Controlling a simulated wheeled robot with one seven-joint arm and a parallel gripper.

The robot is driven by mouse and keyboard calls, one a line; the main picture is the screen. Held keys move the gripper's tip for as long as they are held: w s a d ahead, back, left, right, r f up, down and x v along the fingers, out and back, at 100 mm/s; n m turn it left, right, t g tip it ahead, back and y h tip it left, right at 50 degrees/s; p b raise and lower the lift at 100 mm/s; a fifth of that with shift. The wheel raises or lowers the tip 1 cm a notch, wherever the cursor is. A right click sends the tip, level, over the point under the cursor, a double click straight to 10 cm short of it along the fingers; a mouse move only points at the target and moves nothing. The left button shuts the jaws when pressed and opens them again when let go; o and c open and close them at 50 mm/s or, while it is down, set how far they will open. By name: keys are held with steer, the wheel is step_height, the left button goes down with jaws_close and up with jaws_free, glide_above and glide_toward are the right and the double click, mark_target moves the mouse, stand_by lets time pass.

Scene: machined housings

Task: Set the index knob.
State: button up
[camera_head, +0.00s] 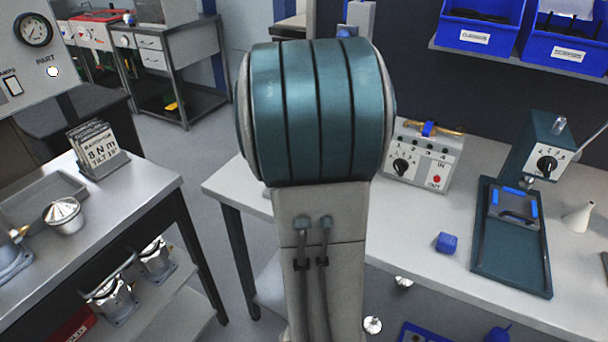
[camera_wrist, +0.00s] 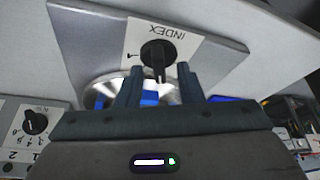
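The index knob (camera_wrist: 156,53) is black and sits on a white plate lettered INDEX (camera_wrist: 160,30), upside down in the wrist view. A "1" mark shows to the left of the knob, and the knob's ridge points down in the picture. My gripper (camera_wrist: 160,68) is open, with one fingertip on each side of the knob in the picture. Gaps show between the knob and both fingertips; I cannot tell how deep the fingers reach. In the head view my arm covers the middle, and neither the gripper nor the index knob shows.
A shiny round disc (camera_wrist: 101,88) and a blue part (camera_wrist: 149,97) lie behind my fingers. A numbered knob box (camera_wrist: 33,122) is at the left. In the head view, the bench (camera_head: 420,230) carries a grey control box (camera_head: 425,150), a blue block (camera_head: 447,242) and a green fixture (camera_head: 512,262).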

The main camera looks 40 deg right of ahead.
steer(key=v, duration=1.3)
steer(key=shift+p, duration=0.45)
steer(key=shift+r, duration=0.1)
steer(key=s+a+f+n+y+p, duration=0.1)
steer(key=s+a+n, duration=0.3)
steer(key=a, duration=0.7)
steer(key=s+a+f+n+y+p, duration=0.1)
steer(key=s+a+n, duration=0.3)
steer(key=a, duration=0.7)
steer(key=shift+s+a+f+n+y, duration=0.3)
steer(key=shift+s+f+n+y, duration=0.1)
steer(key=shift+f+y, duration=0.15)
